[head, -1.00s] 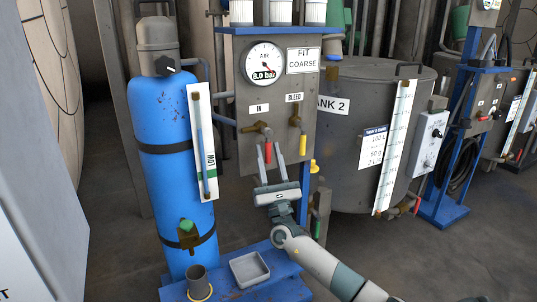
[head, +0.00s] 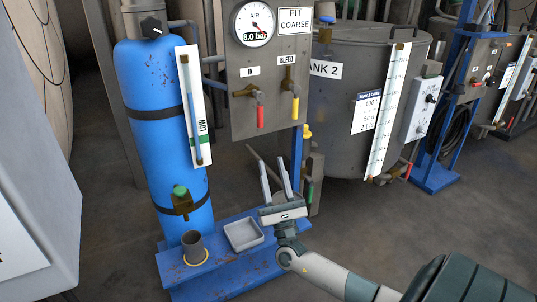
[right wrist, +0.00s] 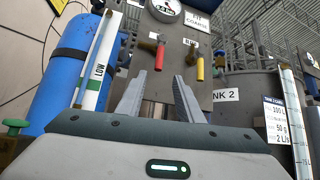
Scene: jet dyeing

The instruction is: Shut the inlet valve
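The inlet valve is a brass fitting (head: 245,91) under the IN label on the grey panel, with a red handle (head: 260,117) hanging straight down. The red handle also shows in the right wrist view (right wrist: 160,57), beyond the fingertips. My right gripper (head: 273,161) is open and empty, its two fingers pointing up. In the head view its fingertips are below the red handle and a little to the right, apart from it. The open fingers also show in the right wrist view (right wrist: 160,78). My left gripper is not in view.
The bleed valve's yellow handle (head: 295,107) hangs close on the right of the red one. The gauge (head: 254,23) reads 8.0 bar. A blue cylinder (head: 150,80) stands left, and a grey tank (head: 335,140) right. A tray (head: 243,235) and a cup (head: 193,246) stand on the blue base.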

